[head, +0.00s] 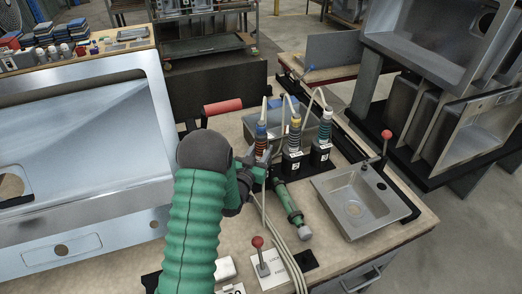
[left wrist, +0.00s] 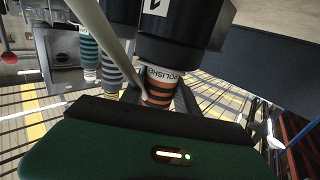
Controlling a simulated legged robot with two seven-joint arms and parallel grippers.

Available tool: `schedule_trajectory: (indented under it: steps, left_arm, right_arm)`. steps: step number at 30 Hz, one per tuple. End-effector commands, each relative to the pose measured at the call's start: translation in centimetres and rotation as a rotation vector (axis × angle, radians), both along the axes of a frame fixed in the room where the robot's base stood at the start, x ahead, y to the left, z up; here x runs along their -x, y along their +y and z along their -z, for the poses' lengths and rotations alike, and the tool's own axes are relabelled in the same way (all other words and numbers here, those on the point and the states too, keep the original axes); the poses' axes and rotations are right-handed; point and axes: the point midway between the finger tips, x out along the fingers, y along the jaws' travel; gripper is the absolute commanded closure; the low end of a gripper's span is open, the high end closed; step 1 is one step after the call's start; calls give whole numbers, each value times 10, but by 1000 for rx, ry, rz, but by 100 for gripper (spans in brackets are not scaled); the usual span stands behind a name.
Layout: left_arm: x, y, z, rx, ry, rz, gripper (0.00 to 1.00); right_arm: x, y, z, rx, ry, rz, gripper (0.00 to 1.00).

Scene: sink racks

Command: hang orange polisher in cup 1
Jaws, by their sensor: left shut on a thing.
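The orange polisher, with orange and black rings (left wrist: 158,92) and a white lettered band, stands at the leftmost black cup in the head view (head: 262,136). That cup bears the label 1 in the left wrist view (left wrist: 155,6). The polisher's end meets the cup's dark body; how deep it sits is hidden. My left gripper (head: 248,170) is shut on the polisher's ringed part, with its fingers on both sides in the left wrist view (left wrist: 158,100). My right gripper is not in view.
A green tool (head: 286,202) lies in front. A small sink (head: 358,204) is at right, a large sink (head: 85,150) at left. Pale hoses cross the bench.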

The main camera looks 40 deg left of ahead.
Motion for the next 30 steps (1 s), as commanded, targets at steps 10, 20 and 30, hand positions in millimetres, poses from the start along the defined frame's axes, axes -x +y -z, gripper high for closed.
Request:
schedule_trajectory:
  steps: [10,20,30]
  left_arm:
    - [0,0,-1,-3,-5,0,54]
    - [-1,1,1,0,-1,0,37]
    - [38,-13,4,3,4,-3,37]
  right_arm:
    - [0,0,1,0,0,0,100]
    - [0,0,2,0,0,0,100]
    - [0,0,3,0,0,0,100]
